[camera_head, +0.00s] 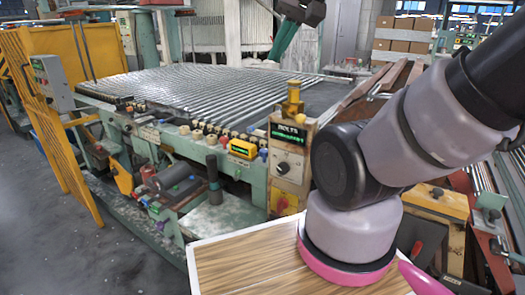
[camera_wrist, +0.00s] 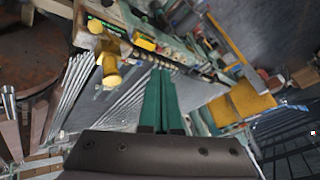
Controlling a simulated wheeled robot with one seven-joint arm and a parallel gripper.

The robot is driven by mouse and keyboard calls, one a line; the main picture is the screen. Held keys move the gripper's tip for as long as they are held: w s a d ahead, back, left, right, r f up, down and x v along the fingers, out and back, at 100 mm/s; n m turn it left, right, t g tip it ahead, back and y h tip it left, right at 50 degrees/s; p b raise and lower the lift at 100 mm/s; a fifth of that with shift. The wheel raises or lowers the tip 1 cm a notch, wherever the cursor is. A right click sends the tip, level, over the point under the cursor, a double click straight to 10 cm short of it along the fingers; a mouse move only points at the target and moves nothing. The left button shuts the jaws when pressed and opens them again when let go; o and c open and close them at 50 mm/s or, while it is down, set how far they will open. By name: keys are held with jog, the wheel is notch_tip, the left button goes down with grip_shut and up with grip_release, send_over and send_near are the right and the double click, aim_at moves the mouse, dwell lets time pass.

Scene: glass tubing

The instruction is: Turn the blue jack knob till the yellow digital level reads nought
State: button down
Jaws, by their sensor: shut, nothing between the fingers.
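The yellow digital level (camera_head: 242,148) sits on the front rail of the green machine, its dark display facing me; the reading is too small to make out. A small blue knob (camera_head: 263,154) shows just to the right of the level, partly hidden; I cannot be sure that it is the jack knob. The level also shows in the wrist view (camera_wrist: 145,43), near the top. My gripper (camera_wrist: 161,72) points out over the machine with its two green fingers side by side, shut and empty. I cannot tell its distance from the level.
A control box (camera_head: 290,150) with a green display and a yellow top stands right of the level. Rows of metal rods (camera_head: 200,90) cover the machine bed. A striped wooden board (camera_head: 245,265) lies in front. A yellow guard panel (camera_head: 55,110) stands at left.

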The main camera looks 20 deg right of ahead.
dwell(0.3)
jog(key=c, duration=1.2)
grip_release()
jog(key=o, duration=0.6)
jog(key=shift+w+g, duration=0.3)
jog(key=shift+o, duration=1.3)
jog(key=w+d+f+n+g+h, duration=0.1)
jog(key=w+f+n, duration=0.3)
jog(key=w, duration=0.4)
jog(key=shift+n+g, duration=0.8)
jog(key=n+g+h, duration=0.5)
jog(key=n+h, duration=0.1)
jog(key=n, duration=0.9)
send_over(264, 150)
jog(key=a, duration=0.4)
notch_tip(264, 150, down, 23)
jog(key=shift+y, duration=0.3)
jog(key=x, duration=1)
jog(key=shift+w+a+f, duration=0.15)
jog(key=shift+w+f, duration=0.05)
jog(key=shift+w, duration=0.15)
grip_shut()
